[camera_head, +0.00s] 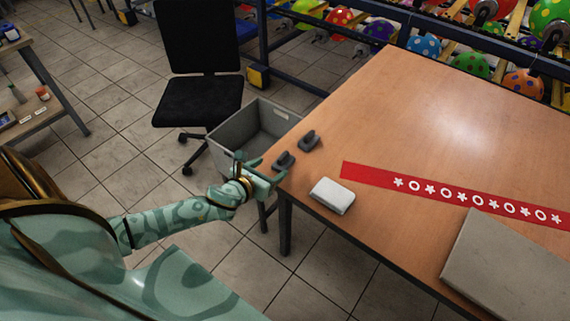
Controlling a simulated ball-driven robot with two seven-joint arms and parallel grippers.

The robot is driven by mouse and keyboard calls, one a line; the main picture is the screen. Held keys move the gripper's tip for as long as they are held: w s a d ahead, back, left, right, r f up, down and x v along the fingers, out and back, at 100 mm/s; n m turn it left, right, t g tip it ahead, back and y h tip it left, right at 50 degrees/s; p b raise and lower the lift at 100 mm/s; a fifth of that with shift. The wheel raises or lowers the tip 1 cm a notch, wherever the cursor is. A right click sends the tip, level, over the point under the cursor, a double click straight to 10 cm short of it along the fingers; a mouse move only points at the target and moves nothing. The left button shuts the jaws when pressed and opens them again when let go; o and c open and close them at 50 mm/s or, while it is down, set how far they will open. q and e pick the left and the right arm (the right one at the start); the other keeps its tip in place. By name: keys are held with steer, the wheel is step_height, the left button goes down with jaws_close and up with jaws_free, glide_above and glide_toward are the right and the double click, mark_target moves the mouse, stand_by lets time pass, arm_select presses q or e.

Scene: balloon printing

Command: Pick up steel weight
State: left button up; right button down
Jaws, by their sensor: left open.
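Two small dark grey steel weights lie on the wooden table near its left corner. The nearer weight (284,161) is right by my left gripper (271,169). The farther weight (309,141) lies a little up and to the right. My left gripper is open at the table's left edge, with its fingers pointing towards the nearer weight. I cannot tell whether a finger touches that weight. My right gripper is not in view.
A white block (332,196) lies near the table's front edge (370,243). A red patterned strip (450,194) and a grey slab (515,265) lie to the right. A grey bin (225,133) and a black chair (198,100) stand left of the table.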

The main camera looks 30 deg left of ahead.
mark_target(279, 162)
arm_select(q)
steer(key=x, duration=0.2)
steer(key=shift+w+f+b, duration=0.2)
steer(key=shift+w+b, duration=0.15)
steer(key=b+x, duration=0.1)
steer(key=x, duration=0.3)
steer(key=shift+d+b, duration=0.2)
steer(key=shift+b, duration=0.1)
steer(key=shift+w+f, duration=0.1)
steer(key=shift+w, duration=0.35)
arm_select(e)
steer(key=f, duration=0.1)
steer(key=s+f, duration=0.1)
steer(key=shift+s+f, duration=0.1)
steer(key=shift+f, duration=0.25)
arm_select(q)
steer(key=c, duration=1.4)
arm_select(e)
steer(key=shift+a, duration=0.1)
arm_select(q)
steer(key=shift+r, duration=0.25)
